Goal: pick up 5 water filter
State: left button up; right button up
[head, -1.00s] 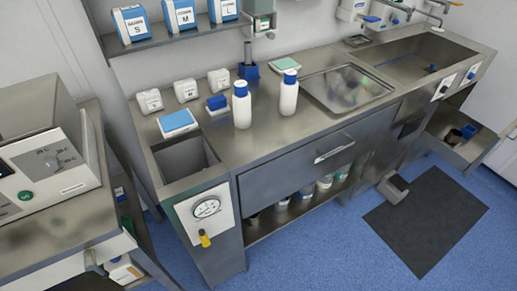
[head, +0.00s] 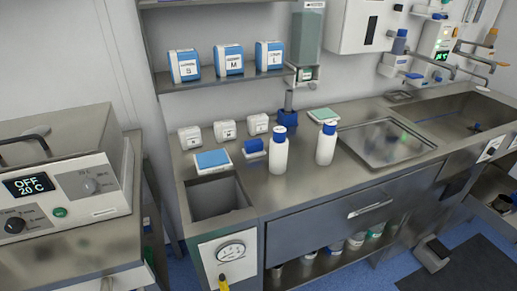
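No thing in the head view is clearly marked as a water filter, and I cannot tell which object it is. Two white bottles with blue caps stand upright on the steel counter, the left bottle (head: 278,156) and the right bottle (head: 326,148). A blue-based holder with a grey upright part (head: 288,116) stands behind them. Wall units with blue parts (head: 394,64) hang above the sink at the upper right; their details are too small to tell. Neither of my grippers is in view.
The steel counter (head: 300,195) has an open bin recess (head: 215,196) at left and a sink (head: 450,115) at right. Blue boxes (head: 229,61) stand on the shelf (head: 222,79). A control unit (head: 70,185) is at far left. Bottles fill the lower shelf.

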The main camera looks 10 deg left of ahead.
aim_at(327, 135)
jog(key=k+l+z, duration=0.1)
jog(key=l, duration=1.15)
jog(key=k+l+z, duration=0.1)
jog(key=k+l, duration=0.2)
jog(key=l, duration=1)
jog(key=k+l+z, duration=0.15)
jog(key=l, duration=1.1)
jog(key=l+z, duration=0.1)
jog(key=l, duration=1.2)
jog(key=j+u, duration=0.1)
jog(key=u, duration=0.35)
jog(key=i+j+u, duration=0.5)
jog(key=j, duration=0.2)
jog(key=i+j+u, duration=0.5)
jog(key=i+j, duration=0.25)
jog(key=i, duration=0.2)
jog(key=i+j, duration=0.25)
jog(key=i, duration=0.15)
jog(key=i+j, duration=0.3)
jog(key=i, duration=0.15)
jog(key=u, duration=0.05)
